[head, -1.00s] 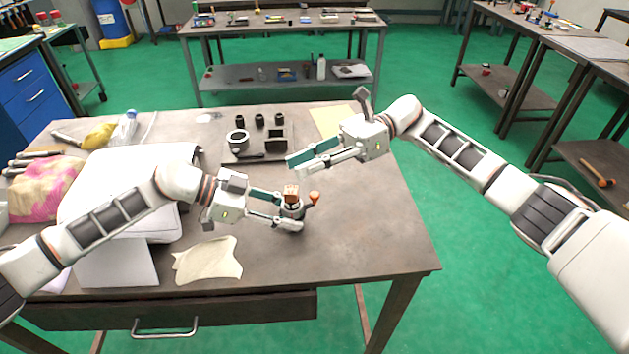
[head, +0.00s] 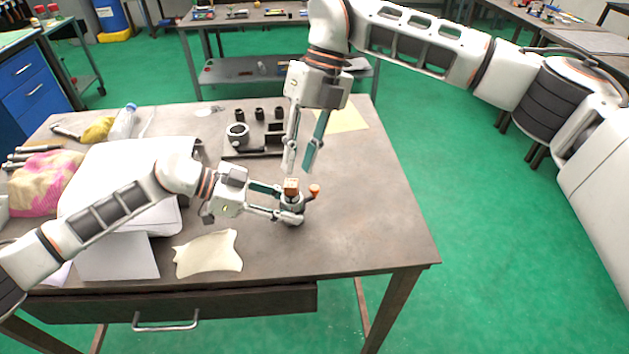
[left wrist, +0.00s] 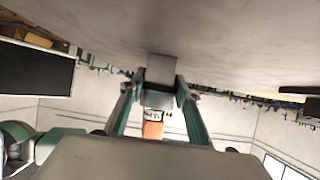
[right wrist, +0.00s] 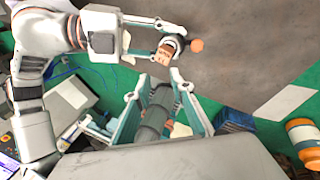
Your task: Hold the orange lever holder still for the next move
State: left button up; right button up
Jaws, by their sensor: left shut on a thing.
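The orange lever holder (head: 292,214) is a small grey round body standing on the table, with an orange-brown block (head: 291,186) on top and an orange-knobbed lever (head: 314,190) at its right. It also shows in the right wrist view (right wrist: 178,40). My left gripper (head: 282,206) is shut on the holder from the left. In the left wrist view, a grey part (left wrist: 161,68) sits between its fingers, with an orange part (left wrist: 153,130) beyond. My right gripper (head: 298,171) points down, open and empty, just above and behind the block, apart from it.
A dark tray (head: 232,152) with black cylinders and a ring stands behind. A yellow sheet (head: 345,118) lies at the back. The table's right side is clear.

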aim_at(314, 187)
jog(key=w+d+r+m+t+h, duration=0.2)
jog(key=w+d+m+t+h, duration=0.1)
jog(key=m, duration=0.3)
notch_tip(314, 187, down, 12)
jog(key=shift+s+r, duration=0.1)
jog(key=shift+r, duration=0.15)
grip_shut()
